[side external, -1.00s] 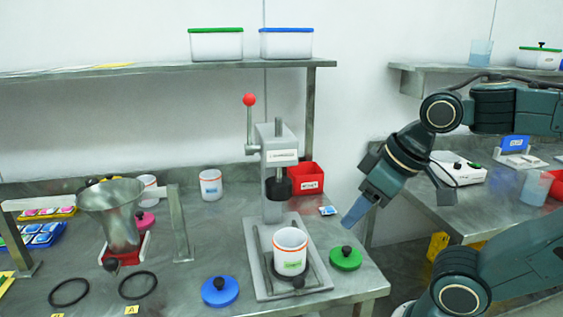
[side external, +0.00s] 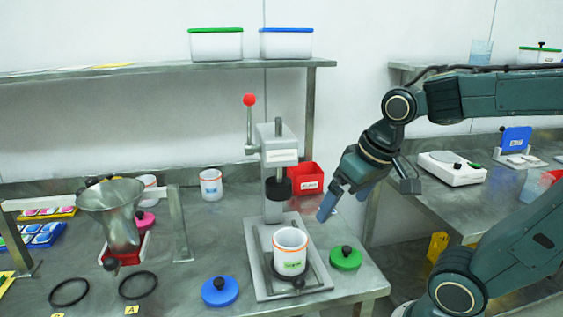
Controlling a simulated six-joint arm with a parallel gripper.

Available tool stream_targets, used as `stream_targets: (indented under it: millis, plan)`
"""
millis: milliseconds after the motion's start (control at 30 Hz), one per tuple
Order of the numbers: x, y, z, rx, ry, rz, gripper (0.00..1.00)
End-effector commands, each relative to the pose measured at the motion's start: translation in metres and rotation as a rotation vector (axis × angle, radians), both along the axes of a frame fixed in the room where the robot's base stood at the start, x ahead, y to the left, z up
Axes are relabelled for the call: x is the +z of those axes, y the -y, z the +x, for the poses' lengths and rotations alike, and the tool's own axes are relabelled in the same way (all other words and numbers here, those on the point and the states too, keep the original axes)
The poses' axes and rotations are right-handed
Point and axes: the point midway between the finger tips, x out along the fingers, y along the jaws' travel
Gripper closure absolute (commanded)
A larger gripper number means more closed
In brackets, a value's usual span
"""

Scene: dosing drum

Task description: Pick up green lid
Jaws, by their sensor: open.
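The green lid (side external: 345,258) is a round disc with a black knob on top. It lies flat on the steel table, just right of the press base near the table's right edge. My gripper (side external: 341,205) is above and slightly behind the lid in the picture, tilted down to the left. Its blue-grey fingers are apart, with nothing seen between them. The gripper does not touch the lid.
A press (side external: 272,185) with a red-knobbed lever stands left of my gripper. A white cup (side external: 290,250) stands on its base. A red bin (side external: 305,178) is behind. A blue lid (side external: 220,291) lies front left. A shelf (side external: 150,69) runs above.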

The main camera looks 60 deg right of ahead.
Motion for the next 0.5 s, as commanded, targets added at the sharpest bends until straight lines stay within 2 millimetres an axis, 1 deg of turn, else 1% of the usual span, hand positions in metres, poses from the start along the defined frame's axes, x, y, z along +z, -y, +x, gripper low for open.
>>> stream_targets:
  millis: [33, 200, 367, 500]
  plan:
    - [-0.005, 0.008, 0.006, -0.054, -0.023, 0.013, 0.00]
    - [-0.020, 0.035, 0.025, -0.237, -0.081, 0.057, 0.00]
    - [-0.038, 0.063, 0.038, -0.406, -0.133, 0.099, 0.00]
    - [-0.057, 0.090, 0.047, -0.558, -0.177, 0.136, 0.00]
